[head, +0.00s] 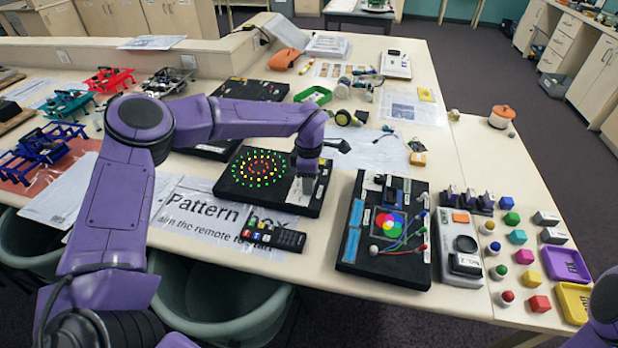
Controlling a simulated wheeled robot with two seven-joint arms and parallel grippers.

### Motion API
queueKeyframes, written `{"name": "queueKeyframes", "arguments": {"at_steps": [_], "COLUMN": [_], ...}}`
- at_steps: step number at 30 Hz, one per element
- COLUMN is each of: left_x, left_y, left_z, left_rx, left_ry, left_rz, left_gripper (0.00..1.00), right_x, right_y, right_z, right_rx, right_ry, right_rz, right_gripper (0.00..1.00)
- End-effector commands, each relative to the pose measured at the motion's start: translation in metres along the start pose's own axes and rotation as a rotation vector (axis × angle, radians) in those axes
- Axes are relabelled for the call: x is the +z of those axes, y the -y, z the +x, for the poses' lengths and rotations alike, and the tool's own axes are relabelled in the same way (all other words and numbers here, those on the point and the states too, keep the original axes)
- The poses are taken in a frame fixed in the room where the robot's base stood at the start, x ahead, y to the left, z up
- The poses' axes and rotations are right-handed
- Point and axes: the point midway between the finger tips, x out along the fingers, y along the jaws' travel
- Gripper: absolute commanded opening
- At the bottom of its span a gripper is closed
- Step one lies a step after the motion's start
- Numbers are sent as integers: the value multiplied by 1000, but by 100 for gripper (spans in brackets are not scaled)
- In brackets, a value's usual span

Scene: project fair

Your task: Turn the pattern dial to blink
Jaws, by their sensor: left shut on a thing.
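The pattern box (228,189) is a black box on the table with rings of lit green, yellow and red dots (260,168) on its top. My left gripper (308,180) points down at the right part of this box, over a pale panel (300,196). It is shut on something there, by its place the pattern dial. The gripper hides the dial, so its pointer and setting cannot be read. My right gripper is out of view; only a purple piece of my right arm shows at the lower right edge.
A black remote (273,235) lies on the "Pattern Box" sheet (185,212) in front of the box. A black board with a colour-circle display (390,225) stands close on the right. Coloured blocks and trays (566,264) fill the right end.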

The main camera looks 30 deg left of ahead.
Motion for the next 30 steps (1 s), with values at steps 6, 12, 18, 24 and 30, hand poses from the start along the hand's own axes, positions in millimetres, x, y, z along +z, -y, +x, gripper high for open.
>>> {"name": "queueKeyframes", "arguments": {"at_steps": [6,12,18,24,30], "left_x": [0,0,0,0,0], "left_y": [0,-1,-1,-1,0], "left_z": [-1,-1,-1,0,0], "left_rx": [1,2,2,2,1], "left_ry": [1,1,1,0,0], "left_rz": [54,70,70,69,69], "left_gripper": [1,1,1,57,57], "right_x": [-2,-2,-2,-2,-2], "right_y": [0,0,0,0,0], "right_z": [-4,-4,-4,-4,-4], "right_rx": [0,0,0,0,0], "right_ry": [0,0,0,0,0], "right_rz": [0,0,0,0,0], "right_gripper": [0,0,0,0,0]}}
